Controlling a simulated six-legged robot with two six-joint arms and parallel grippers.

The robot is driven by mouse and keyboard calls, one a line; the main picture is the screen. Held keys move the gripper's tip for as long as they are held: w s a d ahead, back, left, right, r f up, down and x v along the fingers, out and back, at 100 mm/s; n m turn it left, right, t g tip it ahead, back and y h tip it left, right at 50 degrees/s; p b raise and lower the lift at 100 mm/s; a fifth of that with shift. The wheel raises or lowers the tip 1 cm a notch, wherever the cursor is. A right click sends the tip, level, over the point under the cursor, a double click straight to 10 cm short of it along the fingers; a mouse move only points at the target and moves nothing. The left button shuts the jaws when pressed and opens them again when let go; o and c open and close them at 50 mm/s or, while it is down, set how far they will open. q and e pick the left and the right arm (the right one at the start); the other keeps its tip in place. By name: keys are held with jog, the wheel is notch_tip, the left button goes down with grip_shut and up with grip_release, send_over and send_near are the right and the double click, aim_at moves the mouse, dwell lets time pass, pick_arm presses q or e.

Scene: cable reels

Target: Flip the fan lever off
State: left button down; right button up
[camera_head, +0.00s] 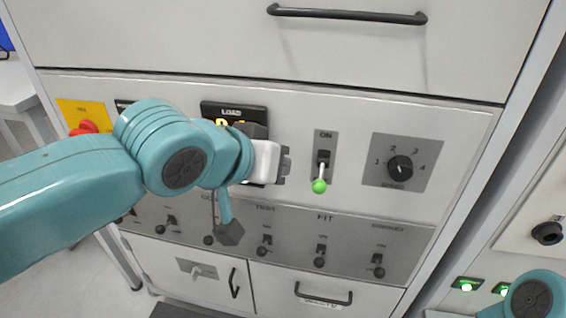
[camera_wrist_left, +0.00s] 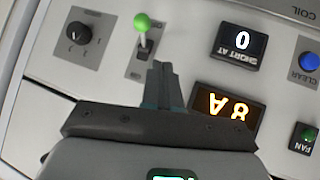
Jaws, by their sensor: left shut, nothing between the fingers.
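A lever with a green ball tip (camera_head: 319,186) stands on a grey plate marked ON at its top; its tip hangs below the slot, on the side away from that word. No fan label is readable on its plate. The lever also shows in the wrist view (camera_wrist_left: 142,22), just beyond my fingertips. My left gripper (camera_head: 284,165) is shut and empty, just left of the lever plate in the head view and apart from the lever. Its closed fingers (camera_wrist_left: 166,86) point toward the lever plate in the wrist view. My right gripper is out of view.
A black rotary knob (camera_head: 400,168) marked 1 to 4 sits right of the lever. Several dark levers line the lower grey strip (camera_head: 345,228). A lit display (camera_wrist_left: 228,104) and a FAN button (camera_wrist_left: 303,138) are near my left gripper. A drawer handle (camera_head: 347,15) is above.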

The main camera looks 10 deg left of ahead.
pick_arm(q)
jog(key=s+a+r, duration=0.2)
jog(key=s+r, duration=0.1)
jog(key=s, duration=0.5)
jog(key=shift+a, duration=0.3)
jog(key=shift+w+r, duration=0.1)
jog(key=shift+a, duration=0.1)
jog(key=w+d+f+g+p, duration=0.2)
jog(key=w+f+p, duration=0.1)
jog(key=f, duration=0.8)
jog(key=w+d+f+g+p, duration=0.2)
jog(key=w+f+g+p, duration=0.15)
jog(key=f, duration=0.85)
jog(key=s+a+f+n+g+p, duration=0.1)
jog(key=s+f+n+g+p, duration=0.1)
jog(key=s+f, duration=0.6)
jog(key=s+a+f+n+g+p, duration=0.1)
jog(key=s+a+f+p, duration=0.1)
jog(key=s+f, duration=0.6)
notch_tip(320, 180, down, 6)
jog(key=shift+s+r+n+g+p, duration=0.1)
jog(key=shift+s+n+g+p, duration=0.15)
jog(key=shift+n+g+p, duration=0.15)
